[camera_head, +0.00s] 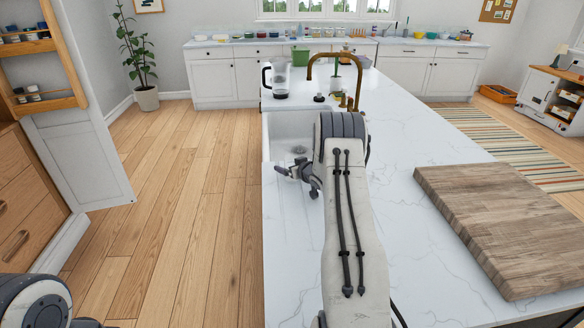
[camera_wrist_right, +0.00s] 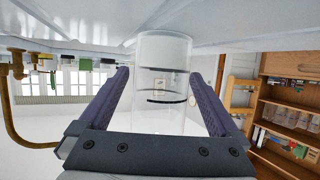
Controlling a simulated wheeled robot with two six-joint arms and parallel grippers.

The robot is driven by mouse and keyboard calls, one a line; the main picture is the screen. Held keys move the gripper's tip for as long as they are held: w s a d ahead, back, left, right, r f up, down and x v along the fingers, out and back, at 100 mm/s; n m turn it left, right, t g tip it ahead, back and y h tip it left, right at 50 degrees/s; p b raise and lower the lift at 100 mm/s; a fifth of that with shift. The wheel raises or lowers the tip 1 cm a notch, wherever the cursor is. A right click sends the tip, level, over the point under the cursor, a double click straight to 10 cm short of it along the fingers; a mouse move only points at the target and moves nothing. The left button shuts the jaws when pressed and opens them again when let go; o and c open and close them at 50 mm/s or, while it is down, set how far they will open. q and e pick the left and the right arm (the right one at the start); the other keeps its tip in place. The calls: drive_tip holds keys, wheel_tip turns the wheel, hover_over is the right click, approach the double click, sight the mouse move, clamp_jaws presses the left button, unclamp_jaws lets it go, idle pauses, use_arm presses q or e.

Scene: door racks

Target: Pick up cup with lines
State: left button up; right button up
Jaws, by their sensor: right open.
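A clear, see-through cup with thin dark lines (camera_wrist_right: 162,88) stands in the middle of the right wrist view, which is upside down. Its base meets the white surface at the top of that picture. My right gripper (camera_wrist_right: 157,76) is open, with one dark finger on each side of the cup and a gap on both sides. In the head view my right gripper (camera_head: 296,177) is over the sink edge, partly behind my own forearm. The cup does not show in the head view. My left gripper is not in view; only part of my left arm shows at bottom left.
The white sink (camera_head: 280,135) and brass faucet (camera_head: 345,80) are beyond my right arm. A glass pitcher (camera_head: 277,80) stands behind the sink. A thick wooden board (camera_head: 500,220) lies on the marble counter (camera_head: 410,270) at right. The wooden floor at left is clear.

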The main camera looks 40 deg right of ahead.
drive_tip(key=shift+w+d+f, duration=0.1)
drive_tip(key=shift+w+f, duration=0.2)
drive_tip(key=shift+w, duration=0.3)
drive_tip(key=c, duration=1.5)
drive_tip(key=shift+r, duration=0.2)
drive_tip(key=shift+r, duration=0.8)
drive_tip(key=shift+w+d+r+b, duration=0.15)
drive_tip(key=shift+r+b, duration=0.1)
drive_tip(key=shift+r, duration=0.4)
drive_tip(key=shift+d+r+b, duration=0.15)
drive_tip(key=shift+r+b, duration=0.05)
drive_tip(key=shift+r, duration=0.4)
drive_tip(key=shift+w+d+r+p, duration=0.45)
drive_tip(key=shift+w+d+r, duration=0.5)
drive_tip(key=shift+d, duration=0.6)
drive_tip(key=shift+w+d+r+p, duration=0.45)
drive_tip(key=shift+w+d+r, duration=0.2)
drive_tip(key=shift+d+r, duration=0.75)
drive_tip(key=shift+w+d+r+p, duration=0.45)
drive_tip(key=shift+w+d+r, duration=0.4)
drive_tip(key=shift+d, duration=0.9)
